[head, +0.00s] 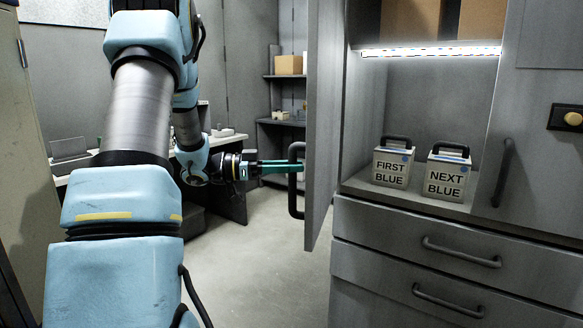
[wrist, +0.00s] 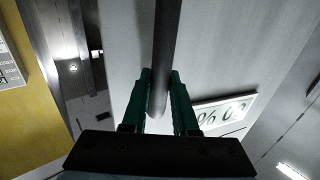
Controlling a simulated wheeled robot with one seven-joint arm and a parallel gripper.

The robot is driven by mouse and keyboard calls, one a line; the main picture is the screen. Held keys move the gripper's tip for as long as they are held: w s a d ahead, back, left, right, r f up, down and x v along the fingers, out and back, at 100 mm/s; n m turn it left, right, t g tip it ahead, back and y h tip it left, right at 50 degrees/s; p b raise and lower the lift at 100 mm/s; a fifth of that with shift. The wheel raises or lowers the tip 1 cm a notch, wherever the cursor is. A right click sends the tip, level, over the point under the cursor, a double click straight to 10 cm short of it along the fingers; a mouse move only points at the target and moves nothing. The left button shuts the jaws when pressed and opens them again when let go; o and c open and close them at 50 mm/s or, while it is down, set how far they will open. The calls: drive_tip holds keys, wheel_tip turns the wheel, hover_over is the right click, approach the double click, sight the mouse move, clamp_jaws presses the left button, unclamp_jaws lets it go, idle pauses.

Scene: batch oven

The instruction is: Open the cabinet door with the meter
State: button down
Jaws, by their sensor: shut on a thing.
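The grey cabinet door (head: 322,100) stands swung wide open, seen nearly edge-on in the head view, left of the lit compartment. Its black bar handle (head: 294,205) is on the door's left-facing side. My gripper (head: 290,168) is shut on this handle. In the wrist view, the green fingers of my gripper (wrist: 160,76) sit on either side of the dark bar (wrist: 167,35). A white meter panel marked "% 02" (wrist: 222,116) shows on the door's face (wrist: 230,45) beside the fingers. The meter is hidden in the head view.
The open compartment holds two boxes with handles, "FIRST BLUE" (head: 391,168) and "NEXT BLUE" (head: 445,176), under a light strip (head: 430,52). Drawers (head: 450,262) lie below; a closed door (head: 540,140) is at right. Floor (head: 265,270) left of the door is clear.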

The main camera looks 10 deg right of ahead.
drive_tip(key=c, duration=0.7)
unclamp_jaws()
drive_tip(key=a+b, duration=0.1)
drive_tip(key=a, duration=0.2)
drive_tip(key=a+b, duration=0.1)
drive_tip(key=a, duration=0.3)
drive_tip(key=w+a+b, duration=0.1)
drive_tip(key=a, duration=0.2)
drive_tip(key=shift+a+b, duration=0.3)
drive_tip(key=shift+a, duration=0.05)
